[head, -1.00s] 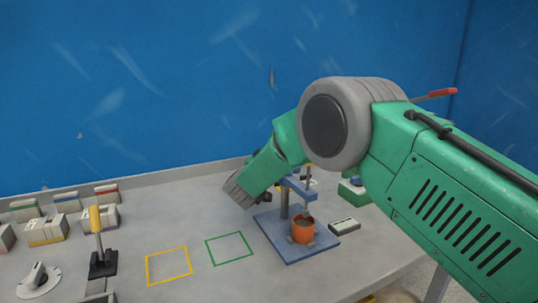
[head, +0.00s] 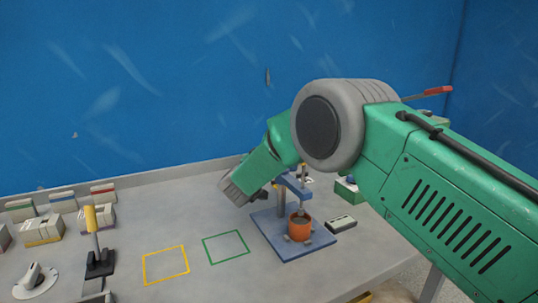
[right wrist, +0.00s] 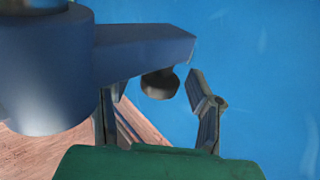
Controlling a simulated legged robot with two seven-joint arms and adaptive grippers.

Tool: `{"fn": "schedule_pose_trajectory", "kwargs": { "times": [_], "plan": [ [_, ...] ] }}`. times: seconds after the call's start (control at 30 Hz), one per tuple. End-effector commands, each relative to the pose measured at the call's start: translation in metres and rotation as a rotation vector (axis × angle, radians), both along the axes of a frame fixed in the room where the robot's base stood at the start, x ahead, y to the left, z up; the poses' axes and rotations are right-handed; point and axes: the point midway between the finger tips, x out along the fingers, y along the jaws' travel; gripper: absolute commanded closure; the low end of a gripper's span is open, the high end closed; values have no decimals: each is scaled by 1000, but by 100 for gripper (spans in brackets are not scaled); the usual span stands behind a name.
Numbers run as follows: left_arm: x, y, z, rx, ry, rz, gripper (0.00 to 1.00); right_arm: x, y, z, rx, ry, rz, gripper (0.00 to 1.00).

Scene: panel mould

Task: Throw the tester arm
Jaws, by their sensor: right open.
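A blue press stand (head: 290,245) on the bench has a post and a bar (head: 293,184) over an orange cup (head: 299,229). A yellow-handled lever (head: 91,218) stands upright on a black base at the left. A red-handled rod (head: 437,91) shows beyond my right arm; its mount is mostly hidden. I cannot tell which of these is the tester arm. My right gripper (head: 258,194) is behind and left of the stand. In the right wrist view its fingers (right wrist: 155,105) are apart, with a dark knob (right wrist: 160,83) under a blue bar (right wrist: 150,48) between them in the picture. My left gripper is out of view.
Yellow (head: 166,265) and green (head: 226,247) outlines mark bare bench. Several small boxes (head: 45,230) and a dial (head: 34,278) are at the left. A small dark-and-white block (head: 341,224) lies right of the stand. A blue wall (head: 150,90) closes the back.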

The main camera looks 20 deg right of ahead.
Motion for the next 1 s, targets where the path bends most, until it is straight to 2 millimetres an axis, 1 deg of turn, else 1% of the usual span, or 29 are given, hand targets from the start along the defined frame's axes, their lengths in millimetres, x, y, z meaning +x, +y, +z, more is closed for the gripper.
{"fn": "schedule_pose_trajectory", "kwargs": {
  "times": [0.17, 0.4, 0.6, 0.77, 1.0],
  "plan": [
    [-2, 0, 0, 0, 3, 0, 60, -15, 15, 0, -1, 2, 3, 52],
    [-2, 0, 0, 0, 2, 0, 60, -54, 48, 0, -2, 1, 4, 52],
    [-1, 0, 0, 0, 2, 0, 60, -79, 70, -1, -1, 2, 3, 52],
    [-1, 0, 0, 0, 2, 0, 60, -88, 76, -1, -1, 1, 0, 52],
    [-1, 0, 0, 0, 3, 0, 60, -90, 77, -1, 0, 0, 0, 52]
  ]
}}
